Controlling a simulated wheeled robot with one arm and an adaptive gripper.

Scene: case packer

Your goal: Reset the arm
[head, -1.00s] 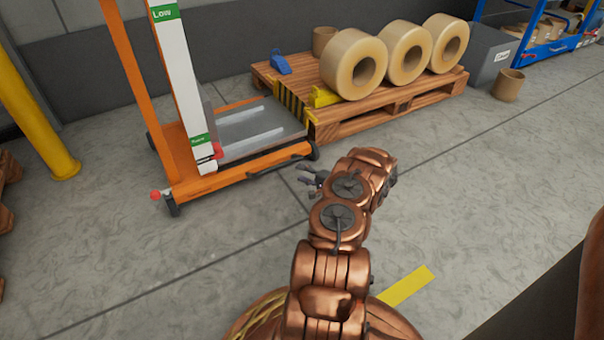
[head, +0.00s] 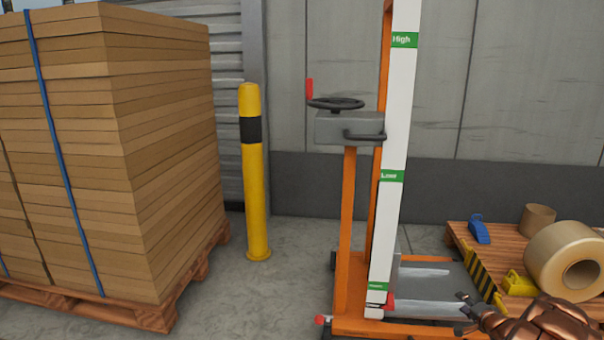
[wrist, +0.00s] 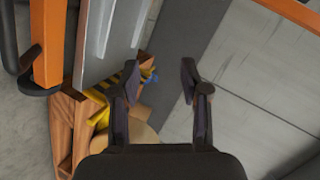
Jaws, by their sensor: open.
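My gripper (wrist: 158,88) is open in the wrist view, with its two dark fingers apart and nothing between them. In the head view my gripper (head: 470,309) shows small at the lower right, in front of the lift's grey platform. The copper arm behind it is mostly cut off by the frame's bottom edge.
An orange lift (head: 349,230) with a handwheel (head: 336,103) and white scale stands at centre right. A pallet (head: 480,237) with a tape roll (head: 566,262) is at the right. A yellow post (head: 255,190) and a tall strapped cardboard stack (head: 165,130) are left.

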